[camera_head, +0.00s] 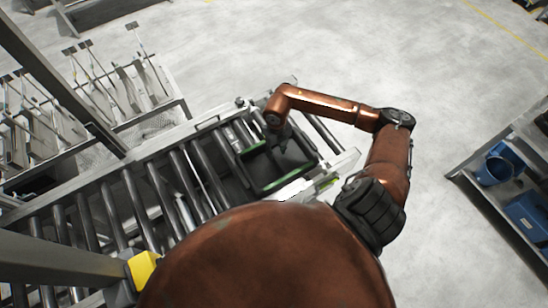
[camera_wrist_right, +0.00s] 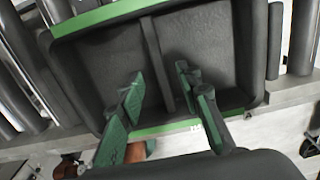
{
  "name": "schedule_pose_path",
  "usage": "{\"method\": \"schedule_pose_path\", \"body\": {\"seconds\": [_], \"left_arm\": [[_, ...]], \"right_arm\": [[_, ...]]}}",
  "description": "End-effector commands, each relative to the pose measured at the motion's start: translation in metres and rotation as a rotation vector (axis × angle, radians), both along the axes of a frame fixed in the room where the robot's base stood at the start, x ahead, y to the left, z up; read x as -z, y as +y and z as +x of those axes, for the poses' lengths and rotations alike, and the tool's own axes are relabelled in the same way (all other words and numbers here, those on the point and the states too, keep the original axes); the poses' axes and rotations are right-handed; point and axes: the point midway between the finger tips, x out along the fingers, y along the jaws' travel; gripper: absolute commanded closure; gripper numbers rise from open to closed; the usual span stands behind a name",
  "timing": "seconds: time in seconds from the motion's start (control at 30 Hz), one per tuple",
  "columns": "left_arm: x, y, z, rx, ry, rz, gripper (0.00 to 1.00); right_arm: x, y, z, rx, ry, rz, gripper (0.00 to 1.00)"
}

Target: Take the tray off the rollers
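The tray (camera_head: 286,180) is dark grey with green strips along its rim and lies on the rollers (camera_head: 172,195) near the right end of the conveyor. In the right wrist view the tray (camera_wrist_right: 97,55) fills the top, with a raised divider across its floor. My left gripper is not in view.
A rack of upright metal pieces (camera_head: 117,88) stands at the upper left. A shelf (camera_head: 500,205) with blue bins (camera_head: 497,165) is at the right. The floor between the conveyor and this shelf is clear. A grey frame post (camera_head: 60,80) crosses the left side.

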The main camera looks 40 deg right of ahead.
Motion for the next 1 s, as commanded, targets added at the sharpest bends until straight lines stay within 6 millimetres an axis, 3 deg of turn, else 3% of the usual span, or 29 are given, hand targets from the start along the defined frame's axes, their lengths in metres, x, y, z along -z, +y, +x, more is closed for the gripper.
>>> {"method": "schedule_pose_path", "body": {"seconds": [0.3, 0.47, 0.73, 1.0], "left_arm": [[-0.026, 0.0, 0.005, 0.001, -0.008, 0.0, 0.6], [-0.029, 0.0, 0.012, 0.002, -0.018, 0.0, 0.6], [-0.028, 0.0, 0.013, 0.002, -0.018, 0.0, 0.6], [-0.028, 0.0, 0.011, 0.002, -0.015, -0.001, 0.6]], "right_arm": [[0.037, 0.003, -0.006, -0.002, 0.003, 0.003, 0.68], [0.055, 0.002, -0.004, -0.003, -0.001, 0.002, 0.68], [0.059, 0.001, -0.004, -0.003, -0.002, 0.0, 0.69], [0.058, 0.001, -0.005, -0.002, -0.002, 0.0, 0.87]]}}
